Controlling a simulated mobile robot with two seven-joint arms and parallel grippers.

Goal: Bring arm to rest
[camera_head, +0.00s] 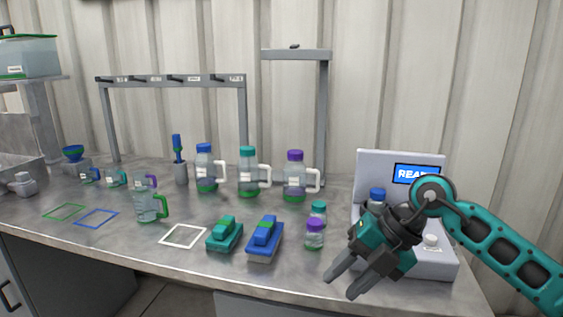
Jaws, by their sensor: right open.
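My right arm (497,243) is teal and comes in from the right edge. Its gripper (341,287) is open, with two dark fingers pointing down and to the left over the front of the bench. Nothing shows between the fingers. The gripper and wrist hide part of a light grey device (430,268) behind them. My left arm and gripper are not in view.
The grey device's screen (415,173) is partly covered by my arm. Left of my gripper are small purple-lidded (314,235) and teal-lidded jars, plus blue (264,240) and green clamp-like items. Capped bottles (295,178) stand behind. The bench front (190,263) is clear.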

